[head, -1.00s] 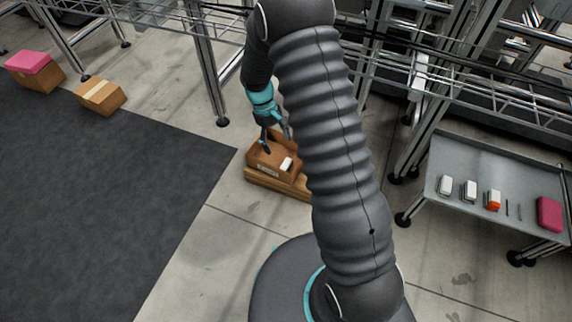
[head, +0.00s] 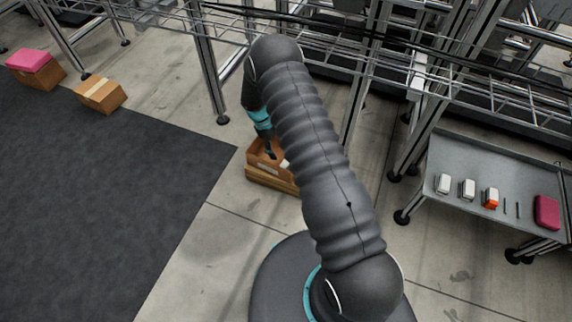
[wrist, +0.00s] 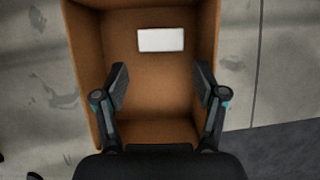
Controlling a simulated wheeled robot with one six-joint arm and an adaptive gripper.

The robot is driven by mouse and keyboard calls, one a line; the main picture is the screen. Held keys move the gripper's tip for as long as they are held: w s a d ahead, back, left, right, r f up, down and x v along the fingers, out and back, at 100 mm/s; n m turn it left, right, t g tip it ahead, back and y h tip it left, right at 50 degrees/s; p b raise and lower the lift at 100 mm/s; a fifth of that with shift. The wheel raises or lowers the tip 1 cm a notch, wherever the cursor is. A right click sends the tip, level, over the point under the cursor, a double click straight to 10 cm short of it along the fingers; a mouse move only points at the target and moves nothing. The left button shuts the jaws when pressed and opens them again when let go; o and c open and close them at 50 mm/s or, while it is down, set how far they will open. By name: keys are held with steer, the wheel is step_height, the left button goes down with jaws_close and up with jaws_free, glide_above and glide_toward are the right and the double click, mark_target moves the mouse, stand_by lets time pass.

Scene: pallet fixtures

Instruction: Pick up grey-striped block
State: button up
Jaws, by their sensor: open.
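My gripper (wrist: 161,88) is open and empty, with its two fingers apart over the inside of an open brown cardboard box (wrist: 86,45). A white block (wrist: 161,40) lies on the box floor, beyond the fingertips and clear of them. No grey stripe shows on its visible face. In the head view my gripper (head: 271,152) points down at the box (head: 266,170), and my arm hides much of the box. Two whitish blocks with grey edges, one at left (head: 443,184) and one beside it (head: 468,189), stand on the grey tray table; stripes cannot be made out.
The grey table (head: 485,160) also holds an orange-and-white block (head: 491,198), two thin dark items and a magenta box (head: 547,212). Metal rack legs (head: 208,75) stand behind. The dark mat (head: 100,190) is clear.

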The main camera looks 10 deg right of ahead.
steer(key=x, duration=0.2)
steer(key=shift+s+d+f, duration=0.1)
steer(key=shift+d+f, duration=0.1)
steer(key=shift+f, duration=0.15)
steer(key=shift+s+x, duration=0.15)
steer(key=shift+x, duration=1.2)
steer(key=shift+s+x, duration=0.1)
steer(key=shift+x, duration=1.25)
steer(key=shift+d+r, duration=0.15)
steer(key=shift+r, duration=0.05)
steer(key=c, duration=0.8)
